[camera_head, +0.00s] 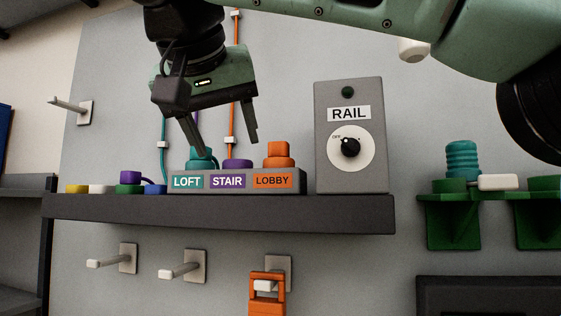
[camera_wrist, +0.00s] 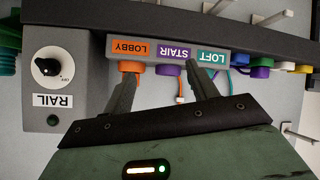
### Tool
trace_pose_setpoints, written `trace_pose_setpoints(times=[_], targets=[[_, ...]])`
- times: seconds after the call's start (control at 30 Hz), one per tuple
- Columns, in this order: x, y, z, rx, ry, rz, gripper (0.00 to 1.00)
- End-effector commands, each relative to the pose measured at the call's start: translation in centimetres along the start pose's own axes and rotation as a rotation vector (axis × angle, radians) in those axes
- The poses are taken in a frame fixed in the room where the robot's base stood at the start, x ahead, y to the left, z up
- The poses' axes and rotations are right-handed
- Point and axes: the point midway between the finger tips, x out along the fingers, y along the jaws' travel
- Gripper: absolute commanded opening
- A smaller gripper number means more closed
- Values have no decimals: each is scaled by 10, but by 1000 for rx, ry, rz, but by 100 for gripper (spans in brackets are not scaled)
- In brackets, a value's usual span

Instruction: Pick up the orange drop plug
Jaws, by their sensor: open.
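An orange plug-like piece (camera_head: 279,150) stands upright in the LOBBY place of the grey block (camera_head: 303,182) on the shelf. In the wrist view, orange (camera_wrist: 131,66) shows behind one finger, partly hidden. My gripper (camera_head: 225,143) is open and empty, fingers pointing down over the block's LOFT and STAIR side. In the head view one finger is in front of the teal LOFT piece (camera_head: 203,162), the other left of the orange piece. I cannot tell whether either touches anything. The purple STAIR piece (camera_head: 237,163) is low, between the fingers.
The RAIL box (camera_head: 348,167) with a dial stands right of the block. Small coloured pieces (camera_head: 130,182) sit left on the dark shelf (camera_head: 220,211). Coloured cords run up the wall behind. Another orange object (camera_head: 267,290) hangs on a hook below. Green brackets (camera_head: 452,218) are at right.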

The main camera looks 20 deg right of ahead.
Motion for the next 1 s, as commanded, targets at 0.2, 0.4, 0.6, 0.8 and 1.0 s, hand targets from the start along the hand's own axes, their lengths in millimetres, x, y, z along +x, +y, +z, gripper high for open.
trace_pose_setpoints(times=[0.2,0.4,0.6,0.8,1.0], targets=[[-44,50,-45,317,79,92,58],[-34,63,-51,379,91,116,58],[6,69,-54,376,90,116,58],[45,74,-57,375,89,114,58],[67,75,-58,374,89,111,58]])
